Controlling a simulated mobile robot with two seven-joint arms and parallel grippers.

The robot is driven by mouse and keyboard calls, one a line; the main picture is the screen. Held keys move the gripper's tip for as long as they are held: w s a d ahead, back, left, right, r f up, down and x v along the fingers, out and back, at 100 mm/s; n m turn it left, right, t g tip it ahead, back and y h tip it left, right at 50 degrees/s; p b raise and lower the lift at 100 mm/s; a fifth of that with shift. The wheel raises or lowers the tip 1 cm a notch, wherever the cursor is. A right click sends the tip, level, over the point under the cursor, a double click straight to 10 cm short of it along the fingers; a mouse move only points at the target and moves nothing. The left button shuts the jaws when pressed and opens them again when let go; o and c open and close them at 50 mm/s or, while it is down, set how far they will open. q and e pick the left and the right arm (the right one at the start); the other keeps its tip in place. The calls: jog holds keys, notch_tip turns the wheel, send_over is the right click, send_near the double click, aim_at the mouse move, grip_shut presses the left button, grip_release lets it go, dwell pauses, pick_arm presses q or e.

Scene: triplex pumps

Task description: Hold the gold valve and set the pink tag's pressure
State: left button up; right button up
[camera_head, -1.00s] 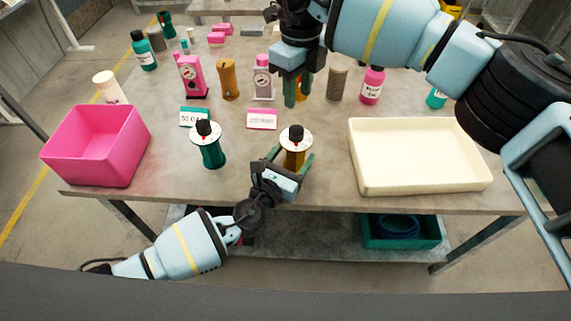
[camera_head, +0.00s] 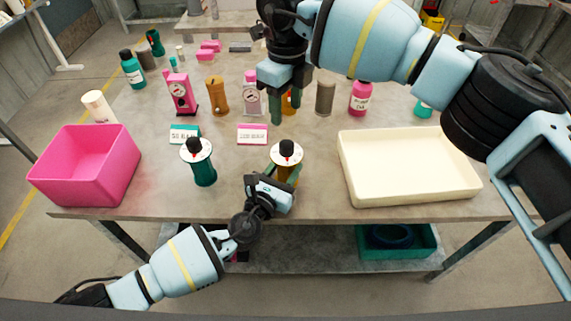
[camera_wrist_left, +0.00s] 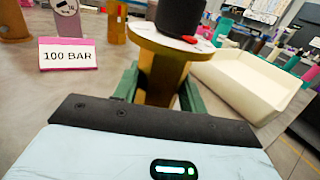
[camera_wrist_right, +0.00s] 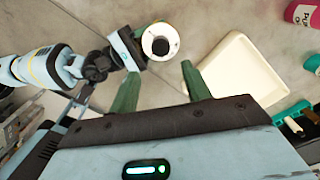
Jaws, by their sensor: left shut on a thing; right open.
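The gold valve (camera_head: 293,172) stands upright near the table's front edge, with a white dial and black knob on top. In the left wrist view, its gold body (camera_wrist_left: 160,80) is between the green fingers of my left gripper (camera_wrist_left: 160,88), which is shut on it; a red pointer shows beside the knob. The pink tag (camera_head: 252,134), a white card with a pink top, stands behind the valve; it reads "100 BAR" in the left wrist view (camera_wrist_left: 67,56). My right gripper (camera_wrist_right: 158,84) is open and empty, above and behind the valve, apart from the knob (camera_wrist_right: 160,46).
A teal valve (camera_head: 202,170) and teal tag (camera_head: 184,132) stand left of the gold valve. A pink bin (camera_head: 85,172) is at the left, a cream tray (camera_head: 410,192) at the right. Pink gauge units (camera_head: 180,93), a gold cylinder (camera_head: 217,96) and bottles (camera_head: 360,98) stand behind.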

jog(key=shift+o, duration=0.3)
jog(key=shift+s+a+f+y, duration=0.15)
jog(key=shift+a+f+y, duration=0.1)
jog(key=shift+a+y, duration=0.05)
jog(key=s+a+f+m+g+y, duration=0.1)
jog(key=s+a+m+g+y, duration=0.15)
jog(key=s+a+y, duration=0.55)
jog(key=a+r+m+t+y, duration=0.35)
jog(key=r+m+y, duration=0.25)
jog(key=m+y, duration=0.35)
jog(key=w+d+m+t, duration=0.25)
jog(key=m+t, duration=0.25)
jog(key=m, duration=0.3)
jog(key=m+t+h, duration=0.6)
jog(key=m+h, duration=0.5)
jog(key=m, duration=1)
send_near(290, 148)
jog(key=shift+x, duration=5.8)
